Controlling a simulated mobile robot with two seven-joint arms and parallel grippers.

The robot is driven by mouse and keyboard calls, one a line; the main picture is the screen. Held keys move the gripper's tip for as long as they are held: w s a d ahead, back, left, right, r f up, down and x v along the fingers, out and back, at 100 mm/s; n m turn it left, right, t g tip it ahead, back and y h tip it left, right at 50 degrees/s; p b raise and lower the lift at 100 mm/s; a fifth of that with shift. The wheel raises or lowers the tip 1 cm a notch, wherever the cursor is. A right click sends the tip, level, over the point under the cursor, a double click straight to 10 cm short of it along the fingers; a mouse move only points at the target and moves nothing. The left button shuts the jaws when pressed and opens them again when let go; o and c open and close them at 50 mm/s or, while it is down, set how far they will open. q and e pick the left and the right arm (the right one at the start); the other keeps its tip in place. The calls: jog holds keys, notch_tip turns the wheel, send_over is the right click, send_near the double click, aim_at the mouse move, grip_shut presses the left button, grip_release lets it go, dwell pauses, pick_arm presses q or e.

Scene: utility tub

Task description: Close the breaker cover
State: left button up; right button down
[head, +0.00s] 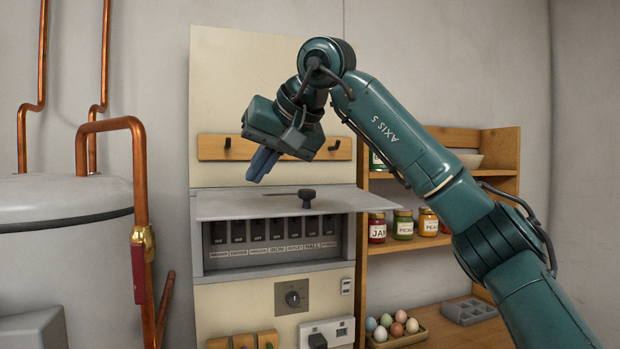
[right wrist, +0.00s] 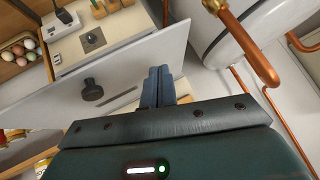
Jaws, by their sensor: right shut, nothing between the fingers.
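The breaker cover (head: 260,204) is a grey flap hinged along the top of the breaker box. It stands raised, sticking out toward me, with a dark knob (head: 307,197) on its face. Below it the box is open and shows a row of black breaker switches (head: 271,230) with labels. My right gripper (head: 262,165) is shut and empty, above the cover and left of the knob. In the right wrist view the shut fingers (right wrist: 157,87) show beside the cover (right wrist: 150,75), with the knob (right wrist: 92,91) to their left. My left gripper is not in view.
A wooden hook rail (head: 230,147) is on the panel behind my right gripper. A rotary dial (head: 292,297) sits below the box. Shelves with jars (head: 403,224) and an egg tray (head: 395,328) stand at right. A grey tank (head: 65,235) and copper pipes (head: 140,180) are at left.

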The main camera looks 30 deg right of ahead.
jog(key=s+d+r+t+h, duration=0.1)
jog(key=s+d+r+h, duration=0.3)
jog(key=s+d+r, duration=0.5)
send_over(313, 211)
jog(key=shift+m, duration=0.3)
notch_tip(313, 211, down, 10)
jog(key=shift+r, duration=0.25)
jog(key=shift+f, duration=0.65)
